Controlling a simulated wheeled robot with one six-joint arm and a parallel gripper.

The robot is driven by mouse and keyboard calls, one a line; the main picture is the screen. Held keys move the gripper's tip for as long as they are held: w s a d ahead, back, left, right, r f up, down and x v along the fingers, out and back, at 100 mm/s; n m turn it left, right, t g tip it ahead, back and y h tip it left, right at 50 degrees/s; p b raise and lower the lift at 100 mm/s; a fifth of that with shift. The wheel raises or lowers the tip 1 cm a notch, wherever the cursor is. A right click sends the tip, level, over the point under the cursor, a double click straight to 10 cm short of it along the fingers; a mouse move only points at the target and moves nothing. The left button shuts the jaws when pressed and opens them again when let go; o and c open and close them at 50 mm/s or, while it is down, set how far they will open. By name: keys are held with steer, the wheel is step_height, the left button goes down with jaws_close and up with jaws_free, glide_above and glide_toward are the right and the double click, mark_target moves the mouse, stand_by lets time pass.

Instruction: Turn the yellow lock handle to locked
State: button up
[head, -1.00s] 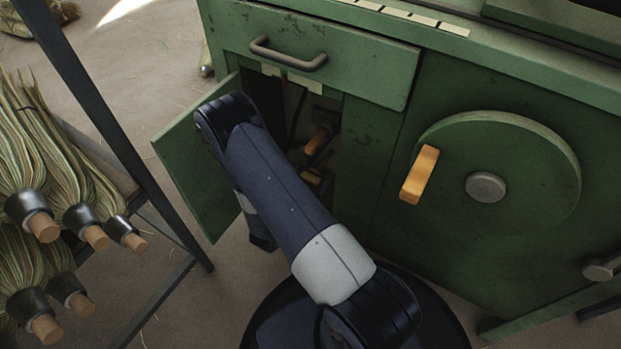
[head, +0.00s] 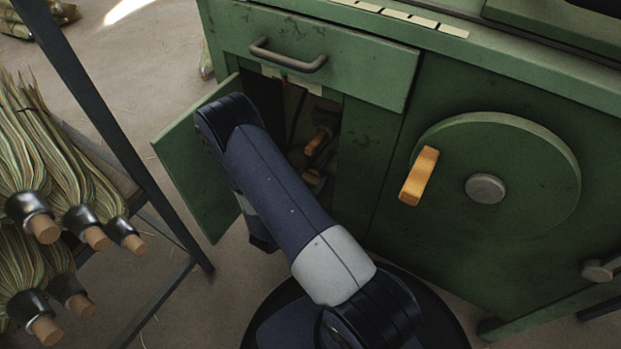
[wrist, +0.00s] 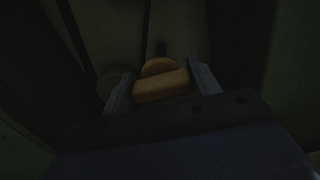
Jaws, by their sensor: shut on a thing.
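In the dim wrist view, my gripper (wrist: 158,82) has one finger on each side of a yellow bar-shaped handle (wrist: 163,88) and is shut on it. The bar lies across the view, slightly tilted, with a rounded yellow piece (wrist: 159,66) just behind it. In the head view, yellow parts (head: 319,142) show inside the open cabinet compartment, partly in shadow. I cannot tell from there which one is held. My gripper is hidden in the head view behind my arm and the cabinet.
The green cabinet door (head: 200,170) stands open at the left of the compartment. A drawer with a grey handle (head: 288,55) is above it. A round green wheel (head: 535,165) with an orange grip (head: 419,176) is on the right. A rack of brooms (head: 80,215) stands at left.

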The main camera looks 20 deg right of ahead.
steer(key=n+p, duration=0.1)
steer(key=n, duration=0.3)
steer(key=n+p, duration=0.1)
steer(key=n, duration=0.2)
steer(key=shift+w+n, duration=0.1)
steer(key=shift+n, duration=0.2)
steer(key=n+p, duration=0.1)
steer(key=n, duration=0.3)
steer(key=shift+a, duration=0.1)
steer(key=shift+f+n+p, duration=0.2)
steer(key=shift+n+p, duration=0.2)
steer(key=shift+n, duration=1.6)
steer(key=o, duration=1)
